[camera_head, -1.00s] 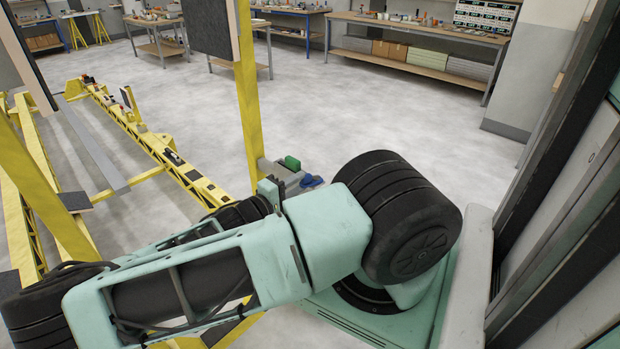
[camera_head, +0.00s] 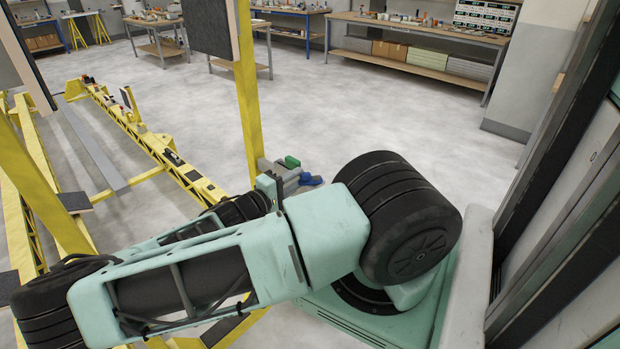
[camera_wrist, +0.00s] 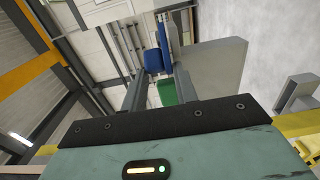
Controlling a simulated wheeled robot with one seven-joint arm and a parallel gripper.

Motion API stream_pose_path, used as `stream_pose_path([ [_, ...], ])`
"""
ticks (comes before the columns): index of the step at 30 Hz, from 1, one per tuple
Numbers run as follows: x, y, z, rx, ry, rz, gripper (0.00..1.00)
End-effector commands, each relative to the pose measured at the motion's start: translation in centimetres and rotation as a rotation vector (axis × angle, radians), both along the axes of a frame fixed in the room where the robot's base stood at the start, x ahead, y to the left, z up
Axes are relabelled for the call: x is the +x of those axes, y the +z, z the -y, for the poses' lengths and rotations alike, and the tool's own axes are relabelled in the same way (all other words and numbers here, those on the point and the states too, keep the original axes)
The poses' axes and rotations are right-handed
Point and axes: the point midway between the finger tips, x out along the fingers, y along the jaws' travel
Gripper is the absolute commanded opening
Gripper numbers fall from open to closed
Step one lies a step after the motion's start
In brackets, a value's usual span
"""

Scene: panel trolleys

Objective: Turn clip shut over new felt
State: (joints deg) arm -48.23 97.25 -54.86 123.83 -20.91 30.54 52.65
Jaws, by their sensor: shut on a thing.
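In the head view, a small grey fixture (camera_head: 284,172) with a green block (camera_head: 292,161) and a blue part (camera_head: 310,180) sits beside the yellow post. I take the blue part as the clip's handle. In the wrist view, my gripper (camera_wrist: 156,58) has its two grey fingers around the blue clip (camera_wrist: 154,61) and is shut on it. The green block (camera_wrist: 167,92) shows between the fingers, nearer the palm. A flat grey plate (camera_wrist: 217,70) stands right of the fingers. My arm hides most of the gripper in the head view. I cannot make out the felt or the clip's exact angle.
A yellow post (camera_head: 247,90) carrying a dark panel (camera_head: 211,25) rises beside the fixture. Long yellow frames (camera_head: 150,140) lie to the left. A workbench (camera_head: 420,32) stands at the back. The grey floor (camera_head: 370,110) between is clear. A dark upright frame borders the right.

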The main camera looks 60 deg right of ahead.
Motion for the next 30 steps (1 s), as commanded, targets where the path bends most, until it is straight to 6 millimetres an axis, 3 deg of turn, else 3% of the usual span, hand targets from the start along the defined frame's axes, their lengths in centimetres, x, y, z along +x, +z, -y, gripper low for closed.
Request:
stream_pose_path([
  [30,1.1,0.0,1.5,0.000,0.004,0.001,0.11],
])
